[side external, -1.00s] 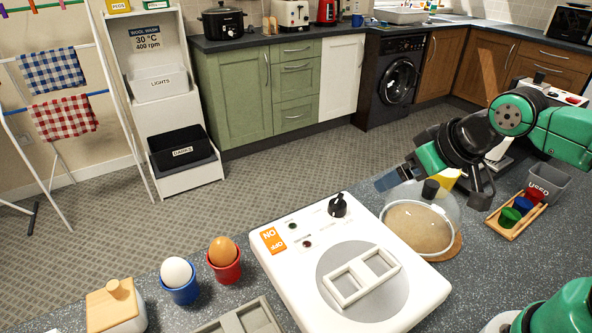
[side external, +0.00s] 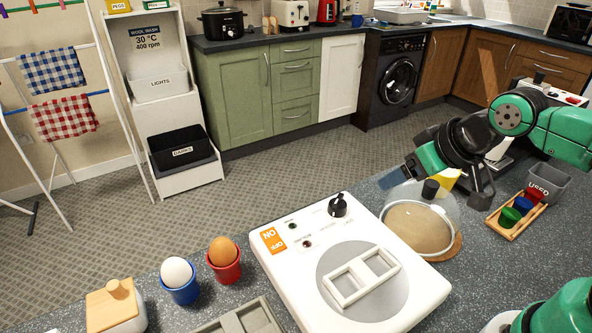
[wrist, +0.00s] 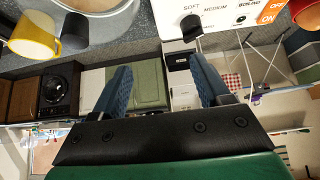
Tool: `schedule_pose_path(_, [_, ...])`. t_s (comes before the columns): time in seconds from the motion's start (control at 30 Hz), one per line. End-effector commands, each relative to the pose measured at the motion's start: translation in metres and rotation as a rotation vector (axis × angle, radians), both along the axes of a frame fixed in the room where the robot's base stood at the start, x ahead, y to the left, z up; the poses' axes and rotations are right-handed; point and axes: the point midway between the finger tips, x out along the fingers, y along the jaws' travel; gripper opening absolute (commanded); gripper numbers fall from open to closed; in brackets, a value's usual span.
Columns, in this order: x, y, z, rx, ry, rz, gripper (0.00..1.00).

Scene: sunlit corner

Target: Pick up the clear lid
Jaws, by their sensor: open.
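The clear lid (side external: 446,206) is a see-through dome with a black knob (side external: 430,189).
The white appliance (side external: 420,293) with a dial stands left of the lid. A yellow mug (side external: 447,179) is close behind the lid. A wooden tray (side external: 513,230) of coloured cups and a grey "USED" bin (side external: 548,181) are to the right. Egg cups (side external: 181,291) stand at left.

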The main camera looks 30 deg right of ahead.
Motion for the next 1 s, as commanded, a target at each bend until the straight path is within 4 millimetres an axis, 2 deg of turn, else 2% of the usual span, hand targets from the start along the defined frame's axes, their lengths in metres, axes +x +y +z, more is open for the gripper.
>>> schedule_pose_path(0.13, [0.0,-0.005,0.0,0.064,0.015,-0.096,0.69])
schedule_pose_path(0.27, [-0.003,-0.02,-0.001,0.271,0.062,-0.424,0.69])
schedule_pose_path(0.5, [-0.013,-0.057,0.0,0.828,0.162,-1.37,0.69])
schedule_pose_path(0.6, [-0.018,-0.07,0.002,1.025,0.19,-1.737,0.69])
schedule_pose_path(0.7, [-0.022,-0.079,0.003,1.174,0.211,-2.029,0.69])
schedule_pose_path(0.83, [-0.025,-0.085,0.005,1.289,0.227,-2.265,0.69])
schedule_pose_path(1.0, [-0.025,-0.087,0.002,1.331,0.232,-2.358,0.69])
